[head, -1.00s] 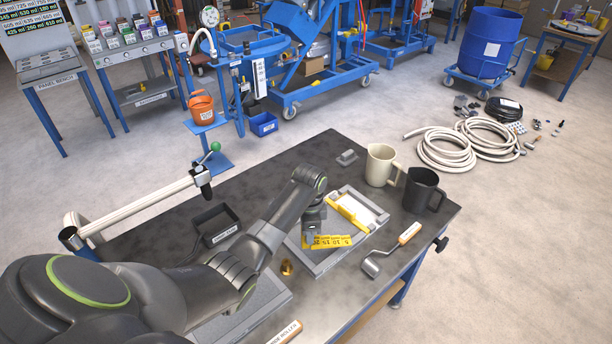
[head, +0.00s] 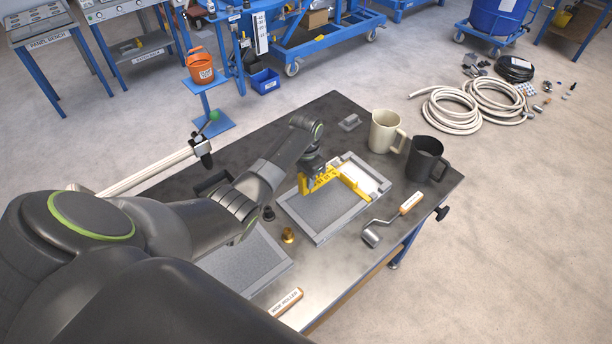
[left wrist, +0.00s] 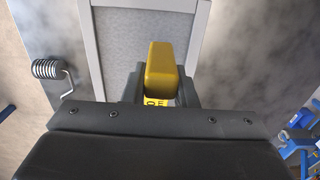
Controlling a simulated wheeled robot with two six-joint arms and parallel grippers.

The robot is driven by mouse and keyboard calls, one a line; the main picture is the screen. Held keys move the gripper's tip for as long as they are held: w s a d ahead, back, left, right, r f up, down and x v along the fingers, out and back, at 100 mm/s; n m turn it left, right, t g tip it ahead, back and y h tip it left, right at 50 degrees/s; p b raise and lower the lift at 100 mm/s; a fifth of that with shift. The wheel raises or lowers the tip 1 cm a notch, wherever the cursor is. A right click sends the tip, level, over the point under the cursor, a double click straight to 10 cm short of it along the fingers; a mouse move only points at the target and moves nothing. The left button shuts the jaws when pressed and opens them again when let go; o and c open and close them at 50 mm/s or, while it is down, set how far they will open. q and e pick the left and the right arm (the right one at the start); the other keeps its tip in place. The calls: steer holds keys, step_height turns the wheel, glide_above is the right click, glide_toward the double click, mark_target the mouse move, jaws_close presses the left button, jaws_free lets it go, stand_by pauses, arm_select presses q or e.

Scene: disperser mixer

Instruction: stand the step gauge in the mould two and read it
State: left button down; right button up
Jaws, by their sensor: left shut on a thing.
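The yellow step gauge (head: 322,179), with dark numbers on its face, is in my left gripper (head: 309,184) above the framed mould (head: 319,236). The gauge is tilted in the head view. A yellow bar (head: 352,184) lies across the mould beside it, between grey fill and a white part; I cannot tell whether bar and gauge touch. In the left wrist view the gauge (left wrist: 161,66) sits between the fingers of my left gripper (left wrist: 160,88), over the grey fill. Its lower end is hidden. My right gripper is not in view.
A second framed mould (head: 272,283) lies at the front left. A small roller (head: 372,235), a brass piece (head: 288,236) and a labelled handle (head: 287,302) lie near the front edge. A cream mug (head: 384,132) and a black mug (head: 424,160) stand at the right.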

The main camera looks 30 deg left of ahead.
mark_target(306, 190)
arm_select(q)
step_height(306, 190, down, 3)
steer(key=shift+f+b, duration=0.1)
steer(key=shift+b, duration=1.15)
step_height(306, 190, down, 3)
steer(key=b, duration=0.3)
steer(key=shift+f+b, duration=0.6)
steer(key=shift+f, duration=0.2)
steer(key=shift+f, duration=0.15)
steer(key=c, duration=1.1)
jaws_free()
